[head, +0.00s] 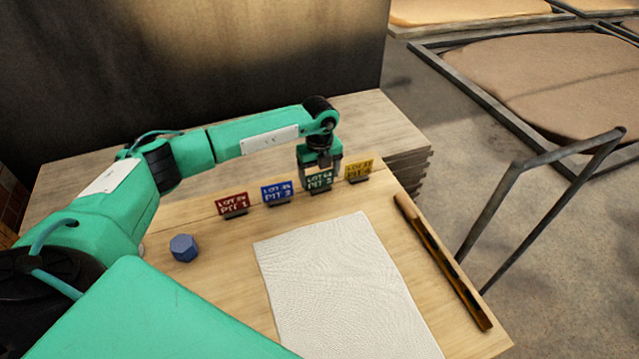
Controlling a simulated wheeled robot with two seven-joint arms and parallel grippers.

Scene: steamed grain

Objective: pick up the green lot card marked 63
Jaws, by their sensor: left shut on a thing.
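The green lot card (319,182) stands in a row of cards on the wooden table. Its lower line reads PIT 3; its lot number is too small to read surely. My left gripper (321,169) reaches down over it from above and is shut on it, its fingers hiding the card's upper edge and sides. I cannot tell whether the card's holder still touches the table. My right gripper is not in view.
A red card (232,204) and a blue card (277,192) stand left of the green one, a yellow card (359,170) close to its right. A white textured sheet (340,285), a blue hexagonal piece (184,248) and a long wooden tool (445,265) lie on the table (225,285). A metal rail (540,165) stands at right.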

